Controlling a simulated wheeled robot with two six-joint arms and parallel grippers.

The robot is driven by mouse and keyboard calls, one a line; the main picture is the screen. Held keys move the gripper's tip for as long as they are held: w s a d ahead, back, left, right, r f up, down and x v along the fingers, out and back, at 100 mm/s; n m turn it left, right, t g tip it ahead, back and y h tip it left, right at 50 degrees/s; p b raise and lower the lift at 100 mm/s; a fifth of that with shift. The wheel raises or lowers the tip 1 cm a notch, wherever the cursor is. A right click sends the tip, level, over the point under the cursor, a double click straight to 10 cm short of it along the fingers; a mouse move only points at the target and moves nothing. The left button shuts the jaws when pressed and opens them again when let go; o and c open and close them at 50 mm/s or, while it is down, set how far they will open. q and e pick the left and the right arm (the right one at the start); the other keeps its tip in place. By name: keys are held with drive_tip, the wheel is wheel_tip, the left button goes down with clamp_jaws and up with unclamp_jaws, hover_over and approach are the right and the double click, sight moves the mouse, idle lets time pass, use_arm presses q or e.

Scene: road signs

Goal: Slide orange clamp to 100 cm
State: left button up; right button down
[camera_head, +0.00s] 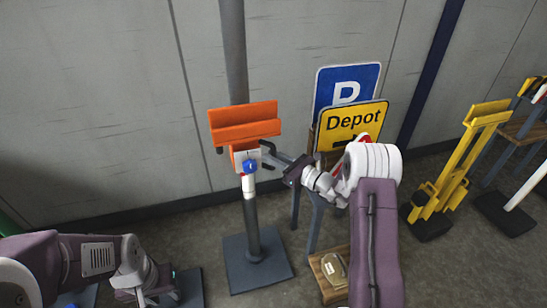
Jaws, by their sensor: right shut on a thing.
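The orange clamp (245,122) sits on the grey upright pole (252,220), with a wide angled orange piece on top. A pale block and a blue knob (250,167) are at its front. A white band (248,183) is on the pole just below it. My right gripper (270,158) reaches in from the right and is shut on the clamp's right side; its fingertips are small and partly hidden. My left gripper (165,292) is low at the bottom left, away from the clamp, and its jaws are not clear. No height marks are readable.
The pole stands on a dark square base (255,265). A blue P sign (345,82) and a yellow Depot sign (349,125) stand right of the clamp, behind my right arm. A yellow folding frame (455,165) is further right. The wall left of the pole is clear.

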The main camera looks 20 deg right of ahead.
sight(279, 133)
wheel_tip(279, 133, up, 11)
drive_tip(key=p, duration=0.6)
drive_tip(key=shift+f, duration=0.25)
drive_tip(key=c, duration=1.4)
unclamp_jaws()
drive_tip(key=shift+f, duration=0.15)
drive_tip(key=shift+o, duration=0.2)
drive_tip(key=v, duration=0.9)
drive_tip(key=shift+p, duration=0.35)
